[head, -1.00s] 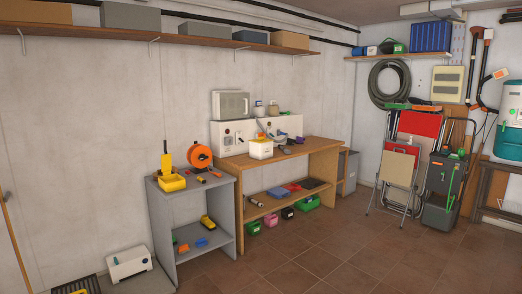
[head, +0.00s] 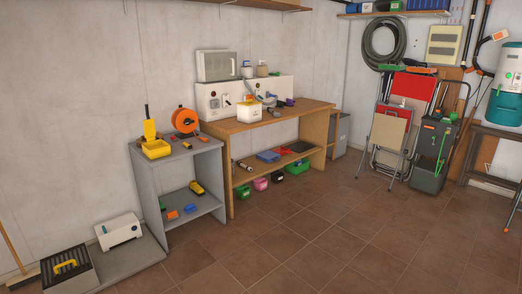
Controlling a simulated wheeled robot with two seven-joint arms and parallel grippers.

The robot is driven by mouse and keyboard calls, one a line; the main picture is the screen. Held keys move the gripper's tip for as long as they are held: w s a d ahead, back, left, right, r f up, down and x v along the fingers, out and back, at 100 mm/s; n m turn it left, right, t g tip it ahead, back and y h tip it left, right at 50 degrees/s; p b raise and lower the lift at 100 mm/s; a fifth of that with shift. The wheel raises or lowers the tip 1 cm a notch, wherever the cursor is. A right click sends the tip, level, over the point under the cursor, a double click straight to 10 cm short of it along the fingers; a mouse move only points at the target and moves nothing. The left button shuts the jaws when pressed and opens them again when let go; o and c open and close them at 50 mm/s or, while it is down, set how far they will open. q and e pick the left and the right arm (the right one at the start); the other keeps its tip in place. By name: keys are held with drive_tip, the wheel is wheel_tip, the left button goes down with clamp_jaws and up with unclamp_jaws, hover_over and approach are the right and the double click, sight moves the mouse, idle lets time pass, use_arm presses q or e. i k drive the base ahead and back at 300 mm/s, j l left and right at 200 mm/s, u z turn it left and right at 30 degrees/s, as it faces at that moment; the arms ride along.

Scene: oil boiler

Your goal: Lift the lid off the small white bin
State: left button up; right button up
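A small white bin (head: 249,112) stands on top of the wooden workbench (head: 290,112), near its front left part. It has a small coloured mark on its front. A pale top, apparently the lid, sits on it, but it is too small to make out clearly. Neither of my grippers is in view.
Dark bottles and tools (head: 272,104) sit close to the bin's right, with white boxes (head: 212,100) behind. A grey shelf unit (head: 152,185) with a yellow container and orange reel stands left of the bench. The tiled floor (head: 290,235) in front is clear.

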sight(249, 102)
drive_tip(key=i+z, duration=0.3)
drive_tip(key=i, duration=2)
